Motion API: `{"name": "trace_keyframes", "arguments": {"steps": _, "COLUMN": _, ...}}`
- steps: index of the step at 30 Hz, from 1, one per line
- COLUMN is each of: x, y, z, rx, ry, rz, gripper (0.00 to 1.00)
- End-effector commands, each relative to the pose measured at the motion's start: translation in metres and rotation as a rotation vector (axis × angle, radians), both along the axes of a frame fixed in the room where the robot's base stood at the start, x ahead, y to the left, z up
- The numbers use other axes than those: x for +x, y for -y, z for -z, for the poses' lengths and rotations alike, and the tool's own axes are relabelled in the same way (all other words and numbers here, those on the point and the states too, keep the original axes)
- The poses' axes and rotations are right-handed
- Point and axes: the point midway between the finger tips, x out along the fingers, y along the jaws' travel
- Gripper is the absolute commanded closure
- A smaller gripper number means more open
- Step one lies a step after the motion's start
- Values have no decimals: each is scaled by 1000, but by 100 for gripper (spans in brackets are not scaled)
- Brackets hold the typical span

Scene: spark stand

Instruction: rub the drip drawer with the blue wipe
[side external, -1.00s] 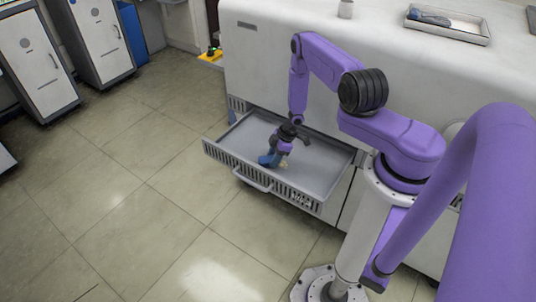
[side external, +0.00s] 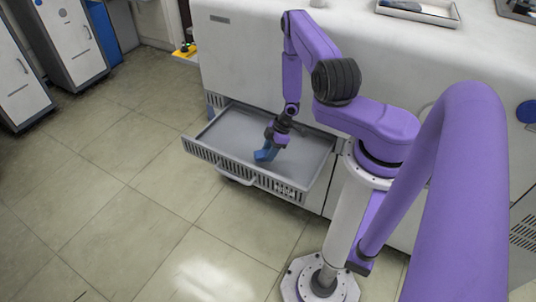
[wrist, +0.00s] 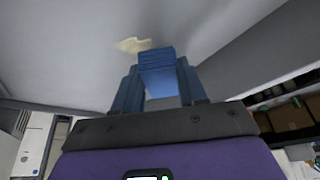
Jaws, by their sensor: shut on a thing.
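The drip drawer (side external: 232,122) is a shallow grey tray, pulled out from the white cabinet, with a slotted front. My gripper (side external: 270,146) reaches down into it, shut on the blue wipe (side external: 264,155). In the wrist view the blue wipe (wrist: 157,60) sits between the fingers of my gripper (wrist: 158,85), over the grey drawer floor (wrist: 75,60). A pale yellow smear (wrist: 132,45) lies on the floor just beyond the wipe, to its left. The wipe looks at or very near the floor; contact cannot be told. The smear does not show in the side view.
The white counter (side external: 370,35) stands above and behind the drawer, with a shallow tray (side external: 418,12) on top. The drawer walls rise around my gripper. Open tiled floor (side external: 110,200) lies in front. Grey cabinets (side external: 70,40) stand at the far left.

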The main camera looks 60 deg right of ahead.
Motion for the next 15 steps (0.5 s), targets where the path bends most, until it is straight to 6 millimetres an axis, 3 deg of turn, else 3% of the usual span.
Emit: {"name": "trace_keyframes", "arguments": {"steps": 15, "x": 1, "y": 0, "z": -46, "rx": 0, "ry": 1, "rz": 0, "gripper": 92}}
